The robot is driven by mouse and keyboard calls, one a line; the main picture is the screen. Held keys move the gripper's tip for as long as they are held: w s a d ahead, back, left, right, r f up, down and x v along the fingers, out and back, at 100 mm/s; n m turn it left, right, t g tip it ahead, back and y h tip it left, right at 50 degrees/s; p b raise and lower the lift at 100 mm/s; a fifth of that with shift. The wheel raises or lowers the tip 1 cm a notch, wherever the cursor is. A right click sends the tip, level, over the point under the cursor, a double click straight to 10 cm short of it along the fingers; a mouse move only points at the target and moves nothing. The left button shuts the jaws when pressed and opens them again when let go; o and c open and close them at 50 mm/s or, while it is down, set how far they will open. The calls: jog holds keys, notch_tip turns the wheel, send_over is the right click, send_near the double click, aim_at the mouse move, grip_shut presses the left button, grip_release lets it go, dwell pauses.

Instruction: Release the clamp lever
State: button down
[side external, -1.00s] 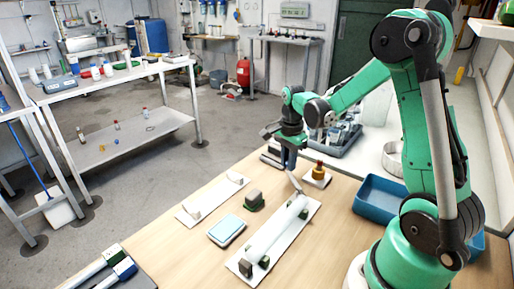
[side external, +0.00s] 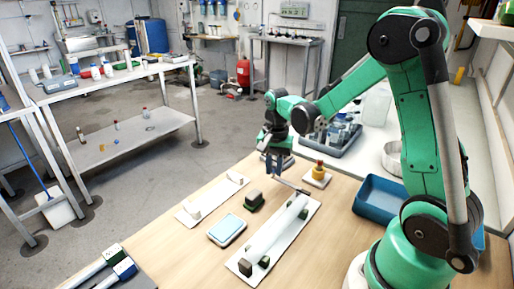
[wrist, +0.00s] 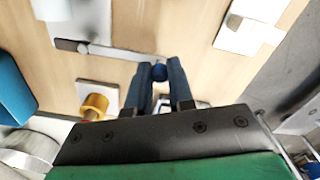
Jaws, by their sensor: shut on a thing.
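The clamp lever (side external: 291,187) is a thin grey bar at the far end of the white base plate (side external: 299,223) carrying a pale tube (side external: 272,236). It sticks out to the left past the plate. My gripper (side external: 272,171) is low over the table beyond the plate. In the wrist view my gripper (wrist: 160,75) has its fingers on both sides of the knob, shut on it. The fingers partly hide the knob.
A yellow-brown capped piece (side external: 319,171) on a small white pad stands right of the lever. A dark green block (side external: 254,201) and a blue-topped pad (side external: 227,230) lie left of the plate. A blue bin (side external: 378,196) is at right.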

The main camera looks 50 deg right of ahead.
jog(key=shift+a, duration=0.1)
dwell(0.3)
jog(key=c, duration=0.8)
grip_release()
jog(key=shift+o, duration=0.2)
jog(key=shift+r, duration=0.1)
jog(key=shift+r, duration=2.75)
